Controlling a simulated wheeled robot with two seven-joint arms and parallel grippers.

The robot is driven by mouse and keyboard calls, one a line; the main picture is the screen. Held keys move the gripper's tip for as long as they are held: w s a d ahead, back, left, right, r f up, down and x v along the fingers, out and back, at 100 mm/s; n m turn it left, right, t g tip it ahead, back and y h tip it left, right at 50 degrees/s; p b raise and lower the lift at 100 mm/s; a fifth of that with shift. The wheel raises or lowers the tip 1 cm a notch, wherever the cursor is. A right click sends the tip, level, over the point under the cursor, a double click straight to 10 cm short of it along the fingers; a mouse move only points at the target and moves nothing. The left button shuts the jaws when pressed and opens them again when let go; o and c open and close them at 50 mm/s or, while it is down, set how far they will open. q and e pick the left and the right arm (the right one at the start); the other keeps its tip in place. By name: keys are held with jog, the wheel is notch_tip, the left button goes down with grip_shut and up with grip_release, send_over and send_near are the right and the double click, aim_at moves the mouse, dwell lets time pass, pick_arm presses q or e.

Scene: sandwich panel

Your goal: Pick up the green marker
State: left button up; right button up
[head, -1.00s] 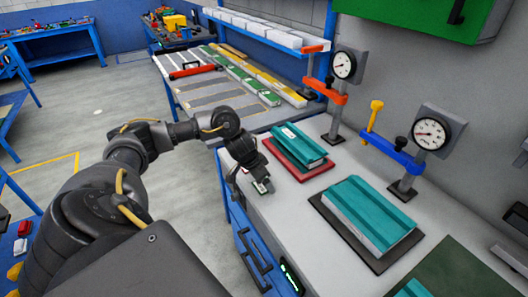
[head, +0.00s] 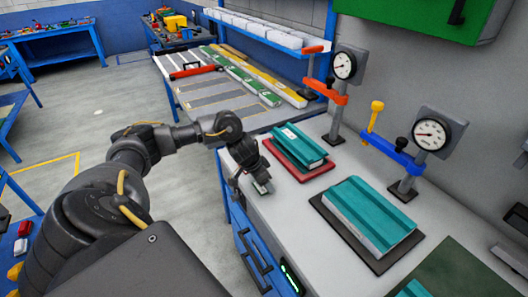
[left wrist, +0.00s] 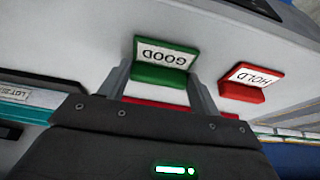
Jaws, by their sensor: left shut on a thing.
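The green marker (left wrist: 162,67), a small green block with a white "GOOD" label upside down in the left wrist view, sits between the two fingers of my left gripper (left wrist: 160,80). The gripper is shut on it. In the head view my left gripper (head: 261,184) is low at the bench's left edge, and the marker is mostly hidden by the fingers. A red marker (left wrist: 246,83) labelled "HOLD" stands just right of the right finger in the left wrist view, apart from it. My right gripper is not in view.
A teal panel on a red mat (head: 285,168) lies just right of the gripper. Another teal panel lies on a dark mat (head: 375,262) nearer the front. Gauge stands (head: 343,66) with clamps line the back. Bare white bench lies between the mats.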

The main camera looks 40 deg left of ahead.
pick_arm(q)
jog(key=shift+r, duration=0.15)
jog(key=shift+r, duration=0.25)
notch_tip(320, 180, up, 2)
jog(key=shift+w+r+b, duration=0.1)
jog(key=shift+r+b, duration=0.1)
jog(key=shift+b, duration=0.1)
jog(key=s+a+r+b, duration=0.3)
jog(key=s+a+r, duration=0.2)
jog(key=s+r, duration=0.4)
jog(key=s, duration=0.4)
jog(key=shift+r, duration=0.4)
